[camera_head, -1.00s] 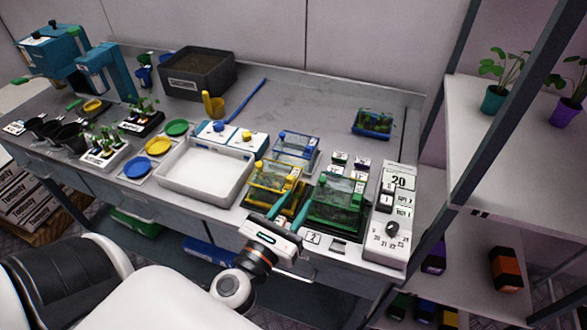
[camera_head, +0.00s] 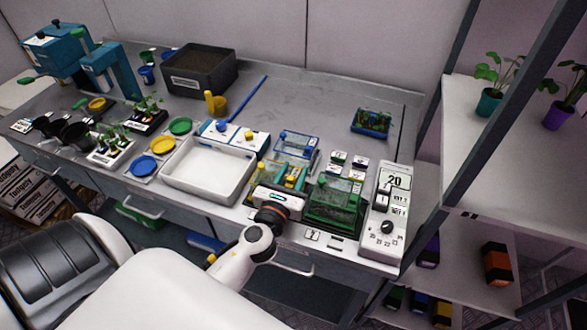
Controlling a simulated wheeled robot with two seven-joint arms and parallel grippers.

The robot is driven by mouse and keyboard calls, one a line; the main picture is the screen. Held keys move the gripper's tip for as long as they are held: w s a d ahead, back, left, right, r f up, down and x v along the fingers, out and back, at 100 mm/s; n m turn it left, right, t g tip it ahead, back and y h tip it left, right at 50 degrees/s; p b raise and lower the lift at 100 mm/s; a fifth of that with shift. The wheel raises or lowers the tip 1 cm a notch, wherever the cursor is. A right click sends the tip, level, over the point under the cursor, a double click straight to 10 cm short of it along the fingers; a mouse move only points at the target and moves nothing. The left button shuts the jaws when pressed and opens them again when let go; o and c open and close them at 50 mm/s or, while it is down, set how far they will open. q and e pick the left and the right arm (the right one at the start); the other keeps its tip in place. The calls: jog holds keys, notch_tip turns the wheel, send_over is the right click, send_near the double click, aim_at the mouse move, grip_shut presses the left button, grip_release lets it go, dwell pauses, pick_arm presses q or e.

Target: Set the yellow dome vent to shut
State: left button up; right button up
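The yellow dome (camera_head: 264,176) is a clear, yellow-trimmed cover on a tray, at the middle right of the bench. It stands between the blue dome (camera_head: 297,144) behind and the green dome (camera_head: 338,196) to its right. My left gripper (camera_head: 292,177) is over the right part of the yellow dome. The gripper body hides the dome's front, and the vent's setting is too small to read. My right gripper is not in view.
A control box (camera_head: 391,212) with a dial and "20" stands right of the green dome. A white tray (camera_head: 176,184) lies to the left. A dark soil bin (camera_head: 198,89) stands behind. A shelf post (camera_head: 487,120) rises at the right. The back middle bench is mostly clear.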

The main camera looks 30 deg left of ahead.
pick_arm(q)
jog(key=shift+w, duration=0.2)
grip_shut()
jog(key=shift+v, duration=0.8)
grip_release()
